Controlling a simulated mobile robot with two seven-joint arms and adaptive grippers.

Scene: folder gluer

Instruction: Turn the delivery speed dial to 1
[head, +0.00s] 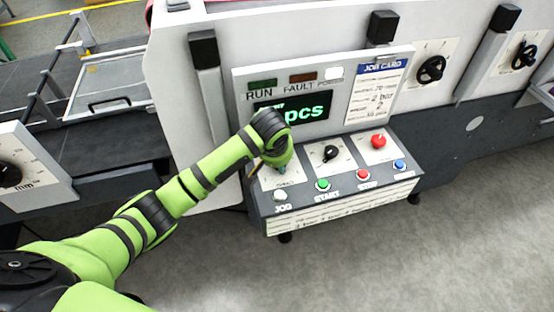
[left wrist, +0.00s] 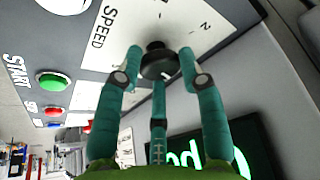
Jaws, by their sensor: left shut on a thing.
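The delivery speed dial (left wrist: 156,62) is a round black knob on a white scale plate marked SPEED (left wrist: 101,27) in the left wrist view. A numeral 2 shows on the plate beyond the knob; the knob's exact pointer setting is hard to make out. My left gripper (left wrist: 160,70) has its teal fingers closed around the knob. In the head view my left gripper (head: 270,166) reaches down onto the left plate of the control box (head: 340,207) and hides the dial there. My right gripper is in neither view.
Beside the dial are a black selector (head: 330,153) and a red mushroom button (head: 378,141). In front are the white JOG (head: 280,196), green START (head: 322,185), red (head: 362,175) and blue (head: 399,165) buttons. A display (head: 318,107) stands behind. The front floor is clear.

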